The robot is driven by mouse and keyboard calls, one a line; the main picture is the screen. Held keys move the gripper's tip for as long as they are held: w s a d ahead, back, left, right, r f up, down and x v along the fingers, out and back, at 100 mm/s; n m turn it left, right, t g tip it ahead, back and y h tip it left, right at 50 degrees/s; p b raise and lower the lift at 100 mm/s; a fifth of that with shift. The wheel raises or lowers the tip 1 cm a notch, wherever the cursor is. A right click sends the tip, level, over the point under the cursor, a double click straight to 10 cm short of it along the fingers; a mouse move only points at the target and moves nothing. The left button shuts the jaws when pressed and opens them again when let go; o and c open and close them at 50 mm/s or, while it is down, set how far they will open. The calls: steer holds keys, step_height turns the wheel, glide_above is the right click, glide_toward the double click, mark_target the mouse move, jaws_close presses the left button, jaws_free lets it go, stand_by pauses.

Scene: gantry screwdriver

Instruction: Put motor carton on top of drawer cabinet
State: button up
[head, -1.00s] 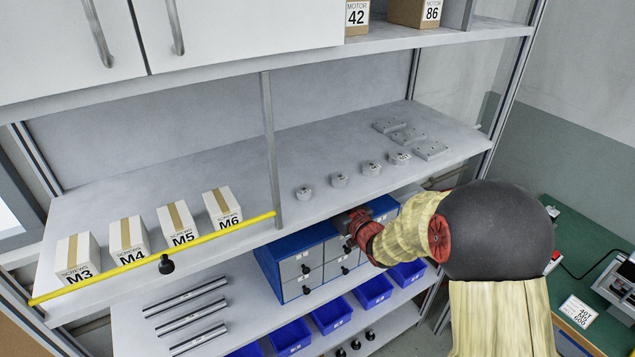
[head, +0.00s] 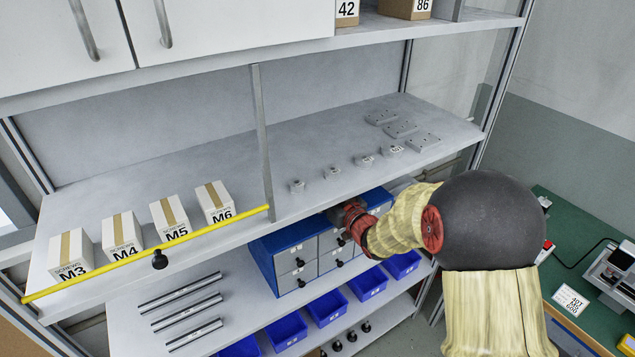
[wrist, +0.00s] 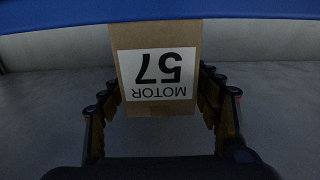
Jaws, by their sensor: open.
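The drawer cabinet (head: 271,267) is blue with grey drawer fronts and black knobs. It stands on the shelf below the screw boxes in the head view. The motor carton (wrist: 186,65), brown with a white "MOTOR 57" label, shows upside down in the wrist view. Its edge meets a blue band (wrist: 60,15), which looks like the cabinet top. My gripper (wrist: 162,95) is open, with its fingers on either side of the carton. In the head view my gripper (head: 345,213) is at the cabinet's top, under the upper shelf, which hides its tips and the carton.
The upper shelf (head: 240,185) hangs close above the cabinet. It holds several screw boxes (head: 122,235) behind a yellow rail (head: 205,233), and small grey parts. Several blue bins (head: 327,307) lie below. Metal bars (head: 185,303) lie left of the cabinet.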

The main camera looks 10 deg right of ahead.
steer(key=p+v, duration=0.1)
steer(key=v, duration=1.1)
